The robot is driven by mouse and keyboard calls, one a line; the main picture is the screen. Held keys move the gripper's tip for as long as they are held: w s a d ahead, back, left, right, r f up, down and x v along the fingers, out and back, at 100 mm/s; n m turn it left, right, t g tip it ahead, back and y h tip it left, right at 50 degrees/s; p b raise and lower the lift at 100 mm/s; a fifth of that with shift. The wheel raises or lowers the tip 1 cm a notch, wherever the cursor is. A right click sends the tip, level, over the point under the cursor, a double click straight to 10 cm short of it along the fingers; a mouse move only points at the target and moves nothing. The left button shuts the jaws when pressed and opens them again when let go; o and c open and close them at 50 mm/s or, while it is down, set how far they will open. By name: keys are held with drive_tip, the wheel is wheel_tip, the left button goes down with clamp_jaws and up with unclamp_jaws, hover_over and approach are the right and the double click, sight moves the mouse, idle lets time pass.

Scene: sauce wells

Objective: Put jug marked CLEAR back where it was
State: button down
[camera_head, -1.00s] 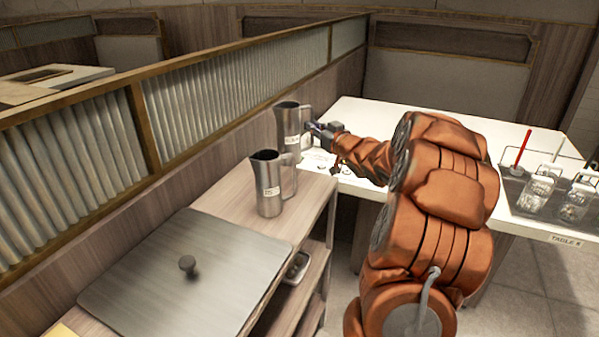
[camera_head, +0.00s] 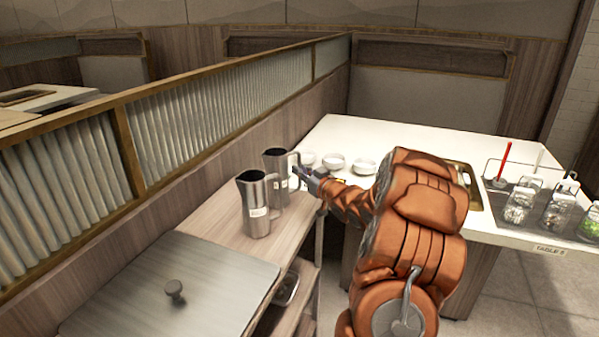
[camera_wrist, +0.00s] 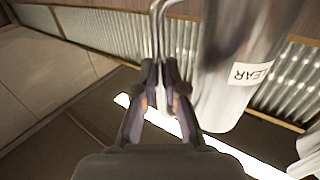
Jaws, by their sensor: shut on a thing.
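In the head view this held jug (camera_head: 275,166) is upright at the far end of the wooden trolley top (camera_head: 205,222). My gripper (camera_head: 304,173) is shut on its handle from the right; the wrist view shows the fingers (camera_wrist: 166,82) closed around the handle bar. A second metal jug (camera_head: 256,210) with a white label stands just in front and partly hides the held jug. I cannot tell whether the held jug's base touches the trolley.
A metal lid with a knob (camera_head: 174,291) covers the near trolley top. A ribbed partition (camera_head: 200,125) runs along the left. The white table (camera_head: 400,134) behind carries several small white bowls (camera_head: 334,162) and, at right, a tray with glass jars (camera_head: 520,205).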

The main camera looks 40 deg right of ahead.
drive_tip(key=shift+f, duration=0.15)
drive_tip(key=c, duration=1.2)
unclamp_jaws()
drive_tip(key=shift+c, duration=0.2)
drive_tip(key=s+b, duration=0.1)
drive_tip(key=s, duration=1.1)
drive_tip(key=shift+a+b, duration=0.3)
drive_tip(key=shift+a, duration=0.05)
